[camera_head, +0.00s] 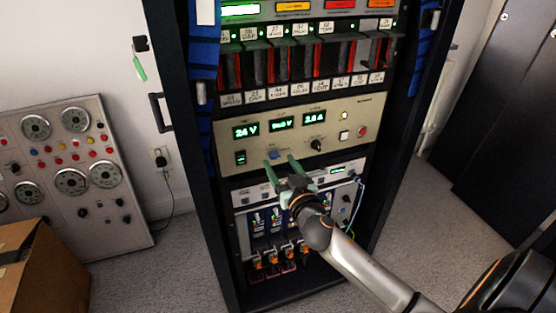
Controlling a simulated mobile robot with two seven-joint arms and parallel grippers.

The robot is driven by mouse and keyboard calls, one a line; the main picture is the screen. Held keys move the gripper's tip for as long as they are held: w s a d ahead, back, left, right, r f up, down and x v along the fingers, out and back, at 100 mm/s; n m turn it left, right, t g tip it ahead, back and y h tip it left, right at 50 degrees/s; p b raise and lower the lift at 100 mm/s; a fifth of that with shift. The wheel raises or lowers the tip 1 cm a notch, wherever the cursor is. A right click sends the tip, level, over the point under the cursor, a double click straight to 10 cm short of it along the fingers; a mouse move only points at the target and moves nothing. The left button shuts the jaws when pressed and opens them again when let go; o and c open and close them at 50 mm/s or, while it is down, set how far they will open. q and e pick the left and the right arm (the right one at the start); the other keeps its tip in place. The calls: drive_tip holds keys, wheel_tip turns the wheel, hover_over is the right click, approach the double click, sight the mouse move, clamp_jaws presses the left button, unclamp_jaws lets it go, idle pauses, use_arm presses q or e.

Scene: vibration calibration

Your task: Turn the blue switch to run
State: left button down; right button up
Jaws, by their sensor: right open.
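My right gripper (279,160) is open. Its two green fingers point up at the panel, with the tips just below and to either side of the blue switch. I cannot tell whether they touch the panel. The switch's setting and any "run" label are too small to read. My left gripper is not in view.
A black knob (316,145) and a red button (362,131) are right of the switch. Below is a panel with blue modules and cables (358,195). A gauge board (75,170) and cardboard box (45,270) stand left. Carpet (440,220) is clear at right.

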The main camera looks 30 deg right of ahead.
sight(274, 155)
drive_tip(key=shift+x, duration=1.05)
drive_tip(key=shift+c, duration=0.3)
clamp_jaws()
